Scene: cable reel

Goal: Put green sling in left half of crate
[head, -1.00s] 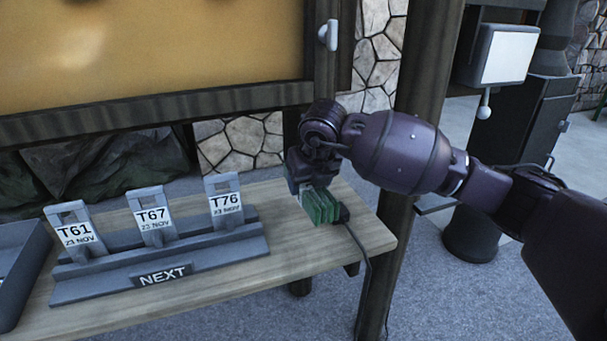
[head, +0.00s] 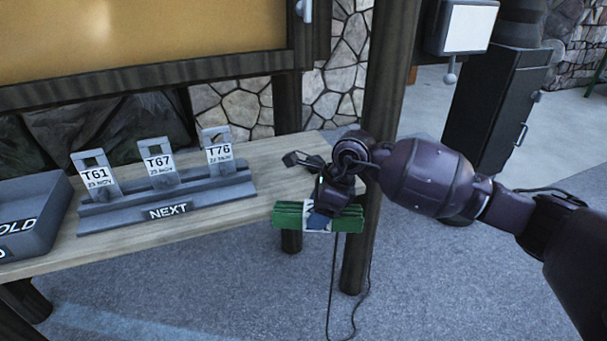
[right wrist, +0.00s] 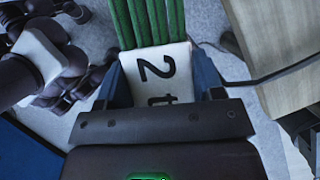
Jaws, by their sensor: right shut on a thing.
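The green sling (head: 290,216) is a folded green bundle with a white label band. My right gripper (head: 320,218) is shut on it and holds it just off the right front edge of the wooden table (head: 225,222). In the right wrist view the sling (right wrist: 148,22) lies between the blue-sided fingers (right wrist: 155,78), and its white label reads "2 t". The crate cannot be made out in either view. My left gripper does not show in the head view.
A grey rack (head: 165,199) marked NEXT holds tags T61, T67 and T76 on the table. A grey tray (head: 30,225) stands at the left. A black cable (head: 333,275) hangs off the table's right end. A dark post (head: 385,120) stands behind my right arm.

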